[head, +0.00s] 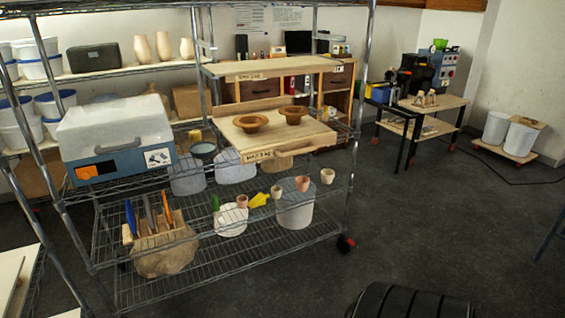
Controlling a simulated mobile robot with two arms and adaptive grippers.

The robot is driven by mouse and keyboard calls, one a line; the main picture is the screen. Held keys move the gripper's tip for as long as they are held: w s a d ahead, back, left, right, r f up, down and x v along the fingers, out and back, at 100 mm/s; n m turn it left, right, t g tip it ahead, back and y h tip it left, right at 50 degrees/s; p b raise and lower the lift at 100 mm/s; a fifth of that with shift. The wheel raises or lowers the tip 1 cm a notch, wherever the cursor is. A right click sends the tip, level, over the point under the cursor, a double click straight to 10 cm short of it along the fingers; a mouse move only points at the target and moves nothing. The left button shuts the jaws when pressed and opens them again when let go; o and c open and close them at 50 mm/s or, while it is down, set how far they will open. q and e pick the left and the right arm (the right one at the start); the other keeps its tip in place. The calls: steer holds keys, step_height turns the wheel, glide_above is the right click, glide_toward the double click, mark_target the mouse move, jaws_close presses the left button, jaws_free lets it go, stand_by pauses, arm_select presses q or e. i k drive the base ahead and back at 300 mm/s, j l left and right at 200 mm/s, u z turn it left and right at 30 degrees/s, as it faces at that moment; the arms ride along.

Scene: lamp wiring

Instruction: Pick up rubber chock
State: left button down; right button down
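I cannot pick out a rubber chock for certain in the head view. A small yellow object (259,200) lies among small cups on the wire rack's lower shelf, but I cannot tell what it is. A black caster (345,244) with a red part is at the foot of the rack's front right post. Neither of my grippers is in view.
The wire rack (222,262) fills the left and centre. It holds a grey-white box (115,128), a wooden board with two brown bowls (250,123), and a tool block (160,222). A ribbed black object (412,302) cuts the bottom edge. Dark floor (440,220) is clear at right.

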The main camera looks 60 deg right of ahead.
mark_target(260, 199)
steer(key=z, duration=1.65)
